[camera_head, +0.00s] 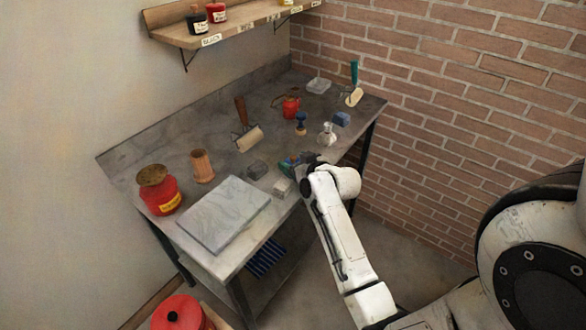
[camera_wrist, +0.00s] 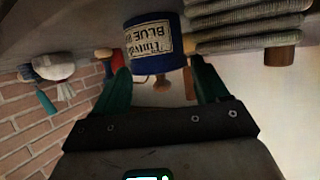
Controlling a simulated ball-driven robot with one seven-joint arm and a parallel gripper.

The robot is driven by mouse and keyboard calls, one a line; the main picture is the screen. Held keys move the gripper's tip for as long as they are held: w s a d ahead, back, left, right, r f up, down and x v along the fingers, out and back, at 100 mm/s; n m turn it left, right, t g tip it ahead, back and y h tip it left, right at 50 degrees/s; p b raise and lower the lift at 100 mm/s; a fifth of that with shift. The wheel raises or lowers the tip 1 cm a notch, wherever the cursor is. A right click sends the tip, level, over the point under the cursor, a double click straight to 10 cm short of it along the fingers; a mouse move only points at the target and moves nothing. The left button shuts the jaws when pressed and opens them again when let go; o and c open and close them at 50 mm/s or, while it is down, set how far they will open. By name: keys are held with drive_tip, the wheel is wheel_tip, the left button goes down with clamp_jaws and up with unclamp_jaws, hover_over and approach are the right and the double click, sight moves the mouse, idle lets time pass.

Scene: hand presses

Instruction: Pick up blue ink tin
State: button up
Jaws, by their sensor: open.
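The blue ink tin (camera_wrist: 172,62) is large at the top middle of the wrist view, with a cream label reading BLUE. The wrist picture looks inverted, with the table surface along the top. My gripper (camera_wrist: 160,72) is open, its dark green fingers at the left and right of the tin's lower edge in the picture. I cannot tell whether either finger touches the tin. In the head view my gripper (camera_head: 293,165) is low at the table's front edge, and the tin is not clearly distinguishable there.
The grey table (camera_head: 225,165) carries a stone slab (camera_head: 222,212), a red can (camera_head: 160,190), a copper-coloured cup (camera_head: 202,166), a roller (camera_head: 249,138), a glass bottle (camera_head: 327,135) and a blue block (camera_head: 341,119). Grey ribbed material (camera_wrist: 245,22) is close beside the tin in the wrist view.

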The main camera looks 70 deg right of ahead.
sight(294, 162)
drive_tip(key=shift+x, duration=1.7)
drive_tip(key=shift+c, duration=0.2)
drive_tip(key=c, duration=0.9)
